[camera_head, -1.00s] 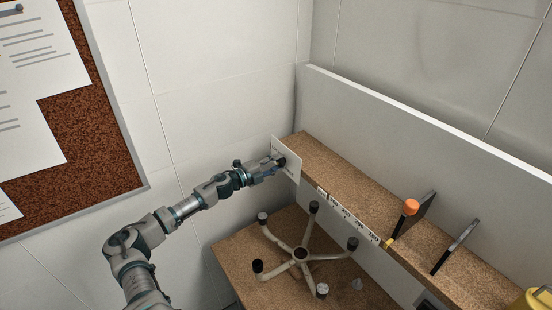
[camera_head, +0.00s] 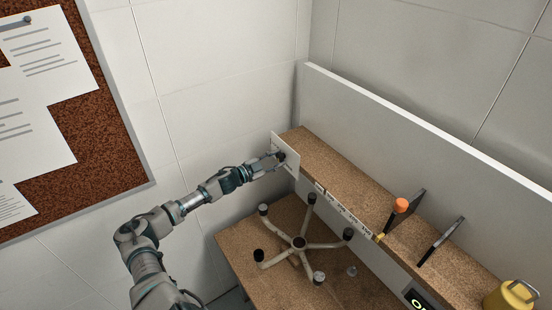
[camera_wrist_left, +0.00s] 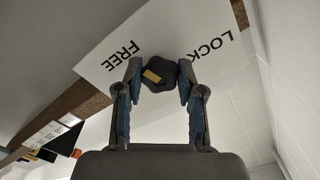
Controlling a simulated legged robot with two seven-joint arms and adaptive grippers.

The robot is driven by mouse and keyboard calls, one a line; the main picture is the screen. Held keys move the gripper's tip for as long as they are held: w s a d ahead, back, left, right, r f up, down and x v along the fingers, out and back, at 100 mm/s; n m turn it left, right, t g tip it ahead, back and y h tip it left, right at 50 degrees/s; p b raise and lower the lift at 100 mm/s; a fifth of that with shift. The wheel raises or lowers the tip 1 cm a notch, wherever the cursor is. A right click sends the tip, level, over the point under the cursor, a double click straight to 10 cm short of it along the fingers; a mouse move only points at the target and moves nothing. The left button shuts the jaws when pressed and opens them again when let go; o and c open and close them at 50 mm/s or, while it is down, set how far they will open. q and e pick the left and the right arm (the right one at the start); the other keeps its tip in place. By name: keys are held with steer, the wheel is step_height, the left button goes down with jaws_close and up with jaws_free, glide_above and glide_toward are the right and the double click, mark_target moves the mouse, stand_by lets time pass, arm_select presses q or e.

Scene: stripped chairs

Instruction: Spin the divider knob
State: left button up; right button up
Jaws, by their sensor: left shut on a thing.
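A white panel (camera_head: 293,168) stands at the left end of the brown shelf. In the left wrist view this panel (camera_wrist_left: 190,30) bears the words LOCK and FREE. A dark, lobed divider knob (camera_wrist_left: 158,74) with a yellow mark sits on it. The yellow mark lies on the knob's side nearer FREE. My left gripper (camera_head: 276,158) reaches the panel from the left and is shut on the knob. In the left wrist view its fingertips (camera_wrist_left: 160,80) flank the knob on both sides. My right gripper is not in view.
A five-legged chair base (camera_head: 299,243) lies on the lower brown surface. The shelf (camera_head: 350,190) bears an orange-topped tool (camera_head: 400,205), a dark upright plate (camera_head: 440,241) and a yellow canister (camera_head: 511,296). A cork board (camera_head: 112,140) hangs at left.

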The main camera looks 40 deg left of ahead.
arm_select(q)
steer(key=shift+f+n, duration=0.2)
steer(key=shift+n, duration=0.2)
steer(key=o, duration=1)
steer(key=shift+o, duration=0.7)
steer(key=shift+a, duration=0.1)
steer(key=shift+w+a+f, duration=0.1)
steer(key=shift+w, duration=0.05)
steer(key=v, duration=1.2)
steer(key=shift+a+f, duration=0.1)
steer(key=shift+a, duration=0.05)
